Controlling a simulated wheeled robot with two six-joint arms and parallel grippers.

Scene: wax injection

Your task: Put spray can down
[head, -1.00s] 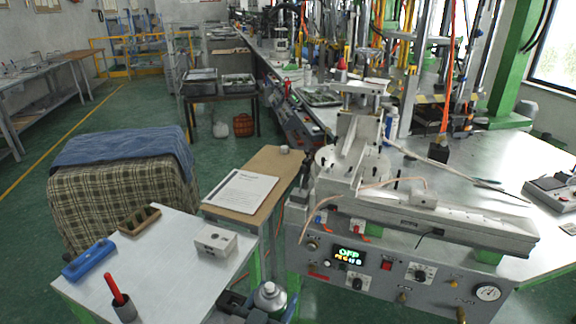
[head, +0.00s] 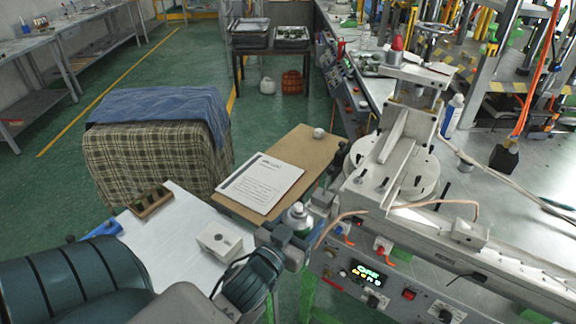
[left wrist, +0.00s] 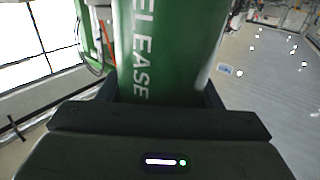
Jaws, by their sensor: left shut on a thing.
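The spray can (head: 298,216) has a silver-white top and a green body. In the left wrist view, the green can (left wrist: 165,50) fills the middle, with white "RELEASE" lettering. My left gripper (head: 297,232) is shut around the can and holds it roughly upright. In the head view the can is between the brown board table (head: 312,158) and the wax machine (head: 345,215). The can's lower part is hidden by the gripper, and I cannot tell whether its base touches anything. My right gripper is not in view.
A paper sheet (head: 262,182) and small round piece (head: 319,133) lie on the brown board. Another bottle (head: 453,115) stands behind the machine.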

